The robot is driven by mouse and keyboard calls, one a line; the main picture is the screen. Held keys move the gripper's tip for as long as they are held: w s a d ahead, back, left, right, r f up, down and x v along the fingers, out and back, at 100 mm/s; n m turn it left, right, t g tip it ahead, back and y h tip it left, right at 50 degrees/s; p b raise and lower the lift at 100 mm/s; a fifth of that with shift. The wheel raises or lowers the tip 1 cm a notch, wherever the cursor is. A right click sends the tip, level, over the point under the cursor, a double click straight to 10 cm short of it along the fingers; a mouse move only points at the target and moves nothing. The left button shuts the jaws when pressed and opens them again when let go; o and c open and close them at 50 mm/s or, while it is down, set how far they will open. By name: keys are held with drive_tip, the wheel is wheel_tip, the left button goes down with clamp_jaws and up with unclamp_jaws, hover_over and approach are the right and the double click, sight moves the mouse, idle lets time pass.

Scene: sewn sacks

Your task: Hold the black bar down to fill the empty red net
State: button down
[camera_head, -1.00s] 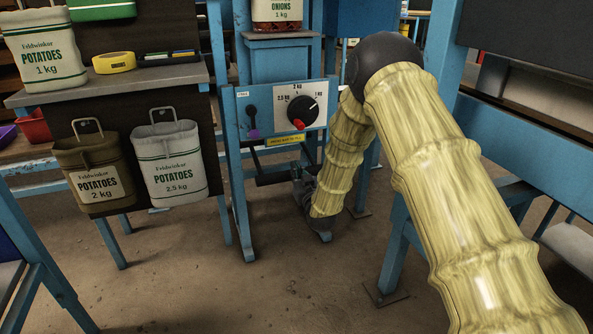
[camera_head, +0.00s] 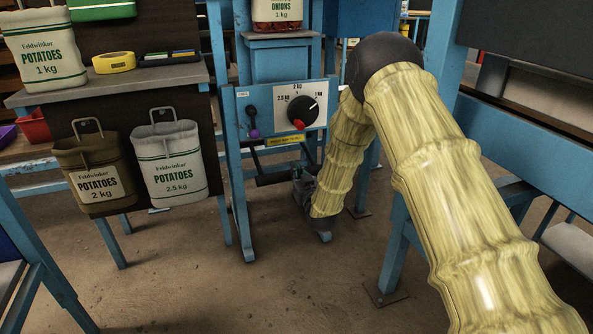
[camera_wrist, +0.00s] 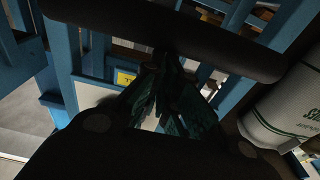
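The black bar (camera_head: 275,178) sticks out low on the blue machine frame, under a yellow label. In the wrist view a thick dark bar (camera_wrist: 225,62) crosses just beyond my fingers. My gripper (camera_head: 301,186) is low at the right end of the bar, partly hidden by my arm. In the wrist view my gripper's fingers (camera_wrist: 163,65) converge with tips together at the bar; I cannot tell whether they touch it. A red net with an onions 1 kg label (camera_head: 277,10) shows at the top edge, cut off; its filling is unclear.
A panel with a red-pointer dial (camera_head: 301,112) and a purple-tipped lever (camera_head: 253,132) sits above the bar. Potato sacks (camera_head: 172,164) hang on the left stand. A yellow tape roll (camera_head: 114,62) lies on the shelf. Blue legs flank the arm; the floor in front is clear.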

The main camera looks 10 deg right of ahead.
drive_tip(key=shift+s+f, duration=0.3)
drive_tip(key=shift+f, duration=0.35)
wheel_tip(320, 180, up, 5)
drive_tip(key=s+p, duration=0.1)
drive_tip(key=p, duration=0.3)
drive_tip(key=s+d+f+p, duration=0.1)
drive_tip(key=s+f+p, duration=0.1)
drive_tip(key=s, duration=0.8)
drive_tip(key=shift+d+p, duration=0.2)
drive_tip(key=shift+p, duration=0.5)
drive_tip(key=shift+w, duration=0.1)
